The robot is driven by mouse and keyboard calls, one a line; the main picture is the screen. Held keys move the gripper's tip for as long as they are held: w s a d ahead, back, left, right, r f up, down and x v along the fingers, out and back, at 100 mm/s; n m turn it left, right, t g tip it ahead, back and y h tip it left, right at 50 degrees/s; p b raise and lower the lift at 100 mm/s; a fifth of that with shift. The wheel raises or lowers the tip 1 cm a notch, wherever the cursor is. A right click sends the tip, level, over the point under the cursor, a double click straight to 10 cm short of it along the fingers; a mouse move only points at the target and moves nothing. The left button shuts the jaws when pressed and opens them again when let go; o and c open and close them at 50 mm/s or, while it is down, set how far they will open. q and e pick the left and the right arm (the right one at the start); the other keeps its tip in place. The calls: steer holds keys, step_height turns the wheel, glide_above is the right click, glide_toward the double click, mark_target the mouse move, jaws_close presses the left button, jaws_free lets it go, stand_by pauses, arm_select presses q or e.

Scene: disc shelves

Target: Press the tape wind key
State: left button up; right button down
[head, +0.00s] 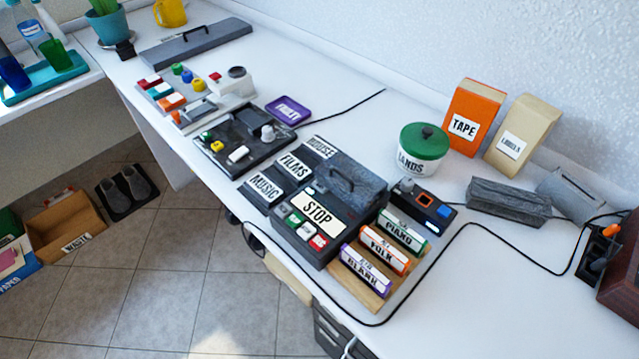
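A dark grey box-shaped machine (352,210) with a carry handle on top stands near the front edge of the white table. A large white label reading STOP (318,213) lies on its front part. The key markings are too small to read, so I cannot tell which is the wind key. Neither of my grippers shows in this view.
A wooden rack (355,285) with labelled cassettes stands right of the machine, beside a small dark device (424,207). Label plates MUSIC (265,187) and FILMS (294,167) lie to its left. A black cable (440,255) crosses the table. The right front table is mostly clear.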

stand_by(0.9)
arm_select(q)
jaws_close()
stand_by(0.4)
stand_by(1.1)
